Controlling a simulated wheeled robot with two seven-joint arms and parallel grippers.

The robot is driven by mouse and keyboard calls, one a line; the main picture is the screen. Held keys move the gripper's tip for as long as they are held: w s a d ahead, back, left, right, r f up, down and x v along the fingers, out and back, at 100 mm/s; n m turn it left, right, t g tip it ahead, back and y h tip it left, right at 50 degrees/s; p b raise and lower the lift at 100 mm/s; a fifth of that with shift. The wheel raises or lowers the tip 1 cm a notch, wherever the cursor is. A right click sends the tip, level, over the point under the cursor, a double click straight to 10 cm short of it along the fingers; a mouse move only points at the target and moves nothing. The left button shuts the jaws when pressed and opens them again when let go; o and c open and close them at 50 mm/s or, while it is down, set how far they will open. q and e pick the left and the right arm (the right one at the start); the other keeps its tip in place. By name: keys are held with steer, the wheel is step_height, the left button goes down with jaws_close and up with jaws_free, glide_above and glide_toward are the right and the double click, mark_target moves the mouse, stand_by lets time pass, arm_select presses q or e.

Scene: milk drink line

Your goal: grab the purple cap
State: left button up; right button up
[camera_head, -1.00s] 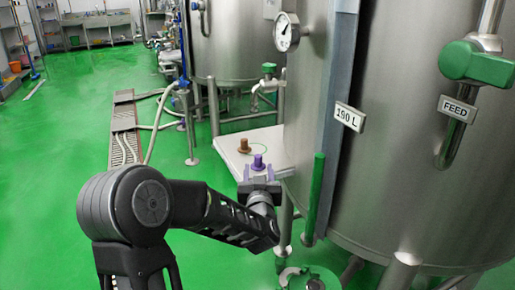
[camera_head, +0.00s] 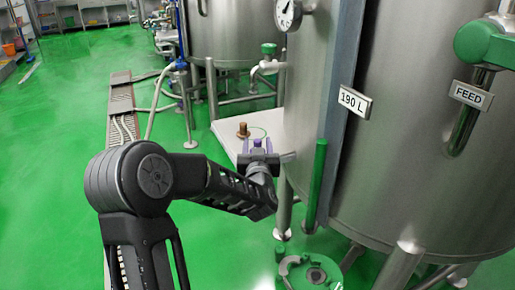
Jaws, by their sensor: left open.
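The purple cap (camera_head: 257,142) stands on a pale shelf (camera_head: 227,142) beside the big steel tank, and only its top shows behind my gripper. My left gripper (camera_head: 257,148) is open at the near side of the cap, with its fingertips close to it. I cannot tell whether the fingers are on both sides of the cap or touching it. My right gripper is not in view.
A brown cap (camera_head: 242,130) stands just left of and behind the purple cap. The steel tank (camera_head: 390,170) and a green upright bar (camera_head: 315,185) stand close on the right.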

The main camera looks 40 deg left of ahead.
mark_target(258, 139)
arm_select(q)
steer(key=x, duration=0.5)
steer(key=shift+w, duration=0.1)
steer(key=shift+c, duration=0.5)
jaws_close()
stand_by(0.4)
stand_by(0.4)
